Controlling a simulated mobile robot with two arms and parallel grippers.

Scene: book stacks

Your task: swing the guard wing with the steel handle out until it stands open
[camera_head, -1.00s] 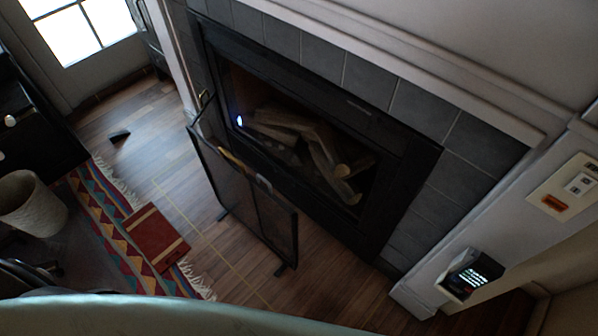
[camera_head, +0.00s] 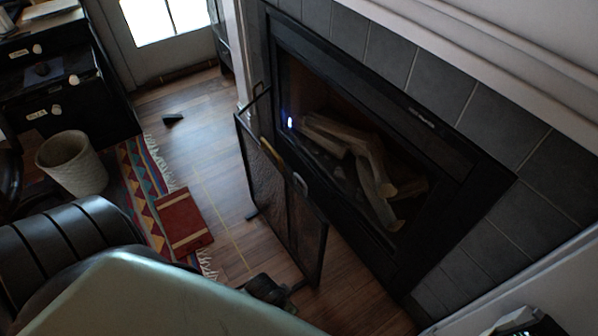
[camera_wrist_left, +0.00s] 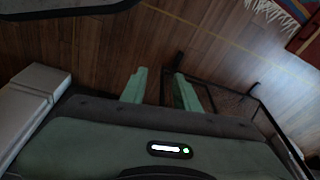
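A black mesh fire guard stands on the floor before the fireplace. Its wing with the steel handle (camera_head: 300,184) is the right, nearer one (camera_head: 308,225); the other wing (camera_head: 262,185) has a brass handle (camera_head: 270,152). The two wings stand nearly in line. The guard's dark frame (camera_wrist_left: 240,103) lies just beyond and right of the right finger; contact cannot be told. My right gripper is not in view.
The fireplace (camera_head: 385,170) with logs is behind the guard. A patterned rug (camera_head: 150,165) with a red book (camera_head: 184,222), a woven basket (camera_head: 72,163) and a small dark wedge (camera_head: 172,119) are left. Wood floor between rug and guard is clear.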

